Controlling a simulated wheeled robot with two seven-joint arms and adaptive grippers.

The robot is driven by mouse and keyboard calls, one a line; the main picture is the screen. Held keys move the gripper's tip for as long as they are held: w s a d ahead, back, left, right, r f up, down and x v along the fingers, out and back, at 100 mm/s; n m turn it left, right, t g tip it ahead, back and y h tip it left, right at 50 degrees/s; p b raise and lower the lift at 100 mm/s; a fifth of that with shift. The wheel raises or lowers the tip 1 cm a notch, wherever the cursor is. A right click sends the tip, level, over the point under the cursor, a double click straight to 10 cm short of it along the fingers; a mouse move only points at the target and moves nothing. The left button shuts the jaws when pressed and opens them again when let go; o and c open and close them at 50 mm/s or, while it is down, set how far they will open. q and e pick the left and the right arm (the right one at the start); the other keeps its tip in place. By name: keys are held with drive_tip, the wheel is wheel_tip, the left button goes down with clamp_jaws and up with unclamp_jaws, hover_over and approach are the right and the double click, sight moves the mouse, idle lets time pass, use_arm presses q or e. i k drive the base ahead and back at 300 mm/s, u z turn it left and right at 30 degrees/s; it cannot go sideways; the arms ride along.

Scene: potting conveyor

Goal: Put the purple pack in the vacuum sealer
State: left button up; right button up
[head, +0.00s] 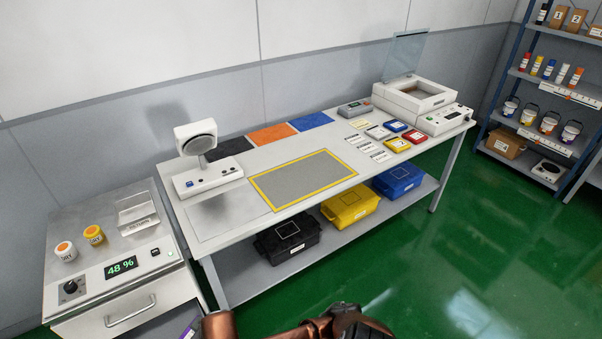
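The vacuum sealer, a white machine (388,104) with a tan recessed chamber, stands at the far right end of the long table in the head view. Its clear lid (408,52) is raised. A small purple patch (188,333) shows at the bottom edge, by the dark opening under the steel cabinet's front. It may be part of the purple pack, but most of it is cut off or hidden. Copper and black parts of my arm show at the bottom middle. I make out no fingertips of either gripper.
The steel cabinet (170,292) reads 48 % and carries two orange-lidded jars. The table holds a white device with a round head (196,140), a yellow-framed grey mat (303,180), and coloured cards. Black, yellow and blue bins sit below. Green floor is clear at right, before the shelves.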

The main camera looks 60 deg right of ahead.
sight(413, 98)
drive_tip(key=z, duration=3.85)
drive_tip(key=i, duration=6.4)
drive_tip(key=u, duration=2)
